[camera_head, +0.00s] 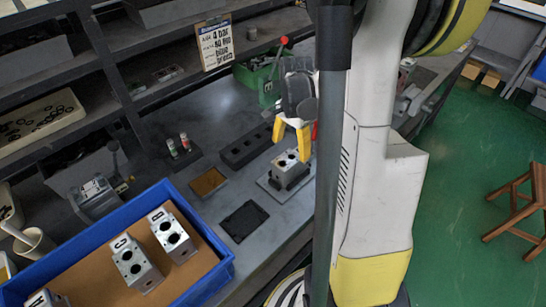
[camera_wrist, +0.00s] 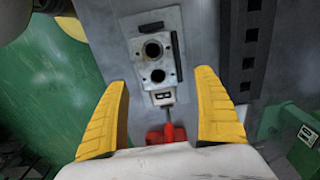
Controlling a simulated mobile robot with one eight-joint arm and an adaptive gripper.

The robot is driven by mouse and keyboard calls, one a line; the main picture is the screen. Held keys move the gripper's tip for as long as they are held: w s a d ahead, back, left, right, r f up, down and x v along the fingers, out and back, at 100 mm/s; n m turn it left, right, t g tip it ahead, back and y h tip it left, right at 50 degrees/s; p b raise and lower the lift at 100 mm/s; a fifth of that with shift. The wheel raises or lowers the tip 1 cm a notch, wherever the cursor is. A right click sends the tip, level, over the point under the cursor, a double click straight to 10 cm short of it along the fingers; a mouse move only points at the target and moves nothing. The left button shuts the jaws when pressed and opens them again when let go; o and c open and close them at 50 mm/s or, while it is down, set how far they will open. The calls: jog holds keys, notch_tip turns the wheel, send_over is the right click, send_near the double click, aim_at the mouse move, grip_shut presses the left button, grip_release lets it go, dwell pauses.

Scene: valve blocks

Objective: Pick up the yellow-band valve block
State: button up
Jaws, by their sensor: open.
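A grey metal valve block (camera_head: 290,170) with two dark bores sits on a flat plate on the bench. It also shows in the wrist view (camera_wrist: 155,48), between and beyond my fingers. I cannot make out a yellow band on it. My gripper (camera_head: 290,143) has yellow fingers that are spread and empty, just above this block; the wrist view also shows both fingers apart (camera_wrist: 162,78). More silver valve blocks stand in the blue crate, one at the right (camera_head: 174,236) and one in the middle (camera_head: 134,264); a third is cut off at the lower left. Their band colours are not clear.
The blue crate (camera_head: 215,277) fills the lower left. A black pad (camera_head: 243,221), an amber tray (camera_head: 208,183) and a long dark block with holes (camera_head: 245,148) lie near the plate. A red-handled part (camera_wrist: 165,134) is close to my fingers. A green box (camera_head: 255,80) stands behind.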

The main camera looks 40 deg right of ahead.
notch_tip(320, 180, down, 9)
jog(key=b, duration=0.4)
jog(key=shift+s+d, duration=0.15)
jog(key=c, duration=1.5)
